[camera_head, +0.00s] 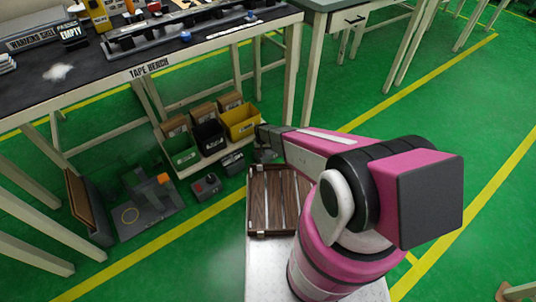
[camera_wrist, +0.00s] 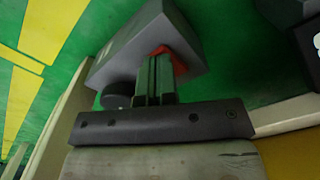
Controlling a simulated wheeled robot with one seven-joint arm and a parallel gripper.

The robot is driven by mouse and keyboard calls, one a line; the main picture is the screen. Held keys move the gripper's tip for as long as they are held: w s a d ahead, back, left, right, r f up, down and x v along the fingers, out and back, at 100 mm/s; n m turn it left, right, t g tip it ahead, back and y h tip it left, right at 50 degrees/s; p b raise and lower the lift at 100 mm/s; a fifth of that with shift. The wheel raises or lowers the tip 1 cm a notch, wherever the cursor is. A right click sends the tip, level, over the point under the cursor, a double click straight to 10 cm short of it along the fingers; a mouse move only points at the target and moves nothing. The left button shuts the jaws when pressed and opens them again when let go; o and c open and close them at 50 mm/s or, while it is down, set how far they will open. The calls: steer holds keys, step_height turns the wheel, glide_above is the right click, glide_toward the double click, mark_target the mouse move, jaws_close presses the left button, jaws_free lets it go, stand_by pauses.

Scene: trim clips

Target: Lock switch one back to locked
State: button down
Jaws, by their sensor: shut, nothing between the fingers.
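In the wrist view a grey box (camera_wrist: 126,50) with a red part (camera_wrist: 178,62) on it lies just beyond my gripper (camera_wrist: 158,62). My fingers are together, with nothing between them. Their tips overlap the box beside the red part; I cannot tell whether they touch it. A dark round knob (camera_wrist: 117,94) shows at the box's lower left. In the head view one small grey box with a red part (camera_head: 207,185) is on the floor, and another grey box (camera_head: 232,162) is nearer my gripper (camera_head: 262,152). No label tells which is switch one, and no lock position is readable.
A shelf beside my gripper holds green (camera_head: 182,152), black (camera_head: 209,139) and yellow (camera_head: 241,122) bins. The tape bench (camera_head: 150,70) stands above them. A slatted wooden crate (camera_head: 277,200) is right of the boxes. A grey floor unit (camera_head: 150,210) stands at left.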

steer(key=shift+f, duration=0.3)
steer(key=shift+r, duration=3.5)
steer(key=shift+d+r, duration=0.15)
steer(key=shift+r, duration=0.15)
steer(key=s+d+r, duration=0.6)
steer(key=r, duration=0.7)
steer(key=s+d+r, duration=0.6)
steer(key=r, duration=0.7)
steer(key=s+d+r, duration=0.6)
steer(key=r, duration=0.7)
steer(key=shift+s+d+m, duration=0.3)
steer(key=shift+d+m, duration=0.1)
steer(key=shift+f, duration=0.1)
